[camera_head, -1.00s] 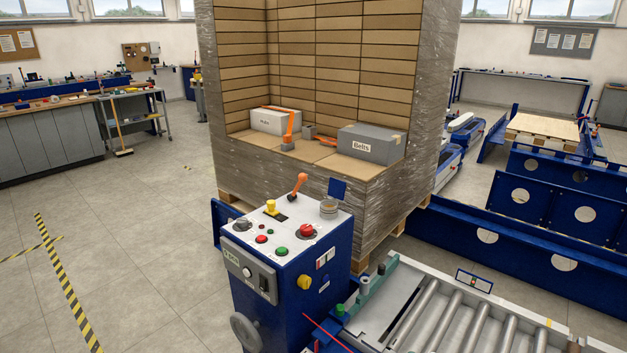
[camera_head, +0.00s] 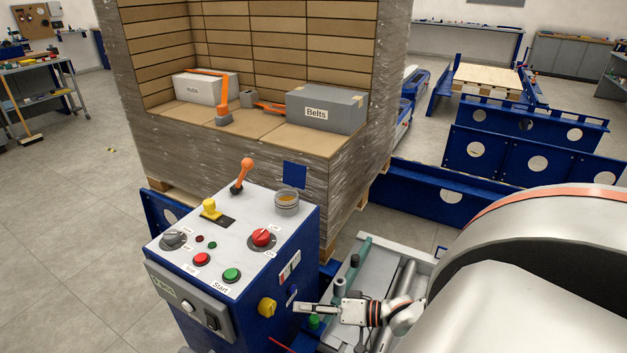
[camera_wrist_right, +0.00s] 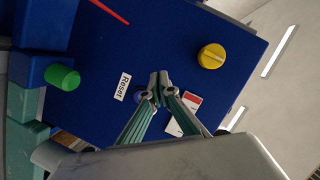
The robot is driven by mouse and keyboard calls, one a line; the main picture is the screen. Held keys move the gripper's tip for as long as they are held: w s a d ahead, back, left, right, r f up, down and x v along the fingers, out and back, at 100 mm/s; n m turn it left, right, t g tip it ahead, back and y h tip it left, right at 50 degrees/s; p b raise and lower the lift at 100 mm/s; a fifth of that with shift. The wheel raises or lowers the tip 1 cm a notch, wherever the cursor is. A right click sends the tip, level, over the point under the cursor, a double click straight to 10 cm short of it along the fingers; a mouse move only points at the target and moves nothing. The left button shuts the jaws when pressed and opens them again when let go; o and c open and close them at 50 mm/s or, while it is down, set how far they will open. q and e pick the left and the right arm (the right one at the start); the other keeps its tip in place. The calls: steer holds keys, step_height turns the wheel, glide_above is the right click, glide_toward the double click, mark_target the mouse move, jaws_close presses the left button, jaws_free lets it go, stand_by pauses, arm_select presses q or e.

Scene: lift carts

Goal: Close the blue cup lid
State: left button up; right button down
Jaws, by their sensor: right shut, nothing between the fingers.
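A blue square lid (camera_head: 294,175) stands upright at the far right corner of the control console. A round metal cup (camera_head: 287,203) with a brownish inside sits just in front of it on the console top, open at the top. My right gripper (camera_head: 300,308) is low beside the console's right side, well below the cup and lid. In the right wrist view its fingertips (camera_wrist_right: 161,82) are together and empty, in front of the blue side panel near the Reset label. The lid and cup do not show in that view. My left gripper is not in view.
The console top carries an orange lever (camera_head: 242,176), a yellow knob (camera_head: 211,209), a red knob (camera_head: 262,238) and a green Start button (camera_head: 232,275). A yellow knob (camera_wrist_right: 211,56) sticks out of the side panel. A wrapped pallet load (camera_head: 345,195) stands behind.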

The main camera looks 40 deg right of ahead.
steer(key=w+d+r+m, duration=0.1)
steer(key=w+d+r, duration=0.1)
steer(key=d, duration=0.3)
steer(key=w+d+r+m+b, duration=0.1)
steer(key=w+d+r+m, duration=0.1)
steer(key=d+r, duration=0.2)
steer(key=w+d+r+m+t+b, duration=0.1)
steer(key=w+d+r, duration=0.1)
steer(key=d, duration=0.5)
steer(key=shift+w+d+r+m+y, duration=0.2)
steer(key=shift+w+r+m+y, duration=0.2)
steer(key=shift+r, duration=0.25)
steer(key=m+t+b, duration=0.1)
steer(key=m+t, duration=0.1)
steer(key=m, duration=0.2)
glide_toward(298, 173)
steer(key=s+d+f, duration=0.1)
steer(key=d, duration=0.6)
arm_select(q)
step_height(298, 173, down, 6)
steer(key=b, duration=0.4)
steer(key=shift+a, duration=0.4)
arm_select(e)
steer(key=w+a+r, duration=0.1)
steer(key=w+a, duration=0.6)
steer(key=a, duration=0.1)
steer(key=shift+a+r, duration=0.2)
steer(key=shift+w, duration=0.1)
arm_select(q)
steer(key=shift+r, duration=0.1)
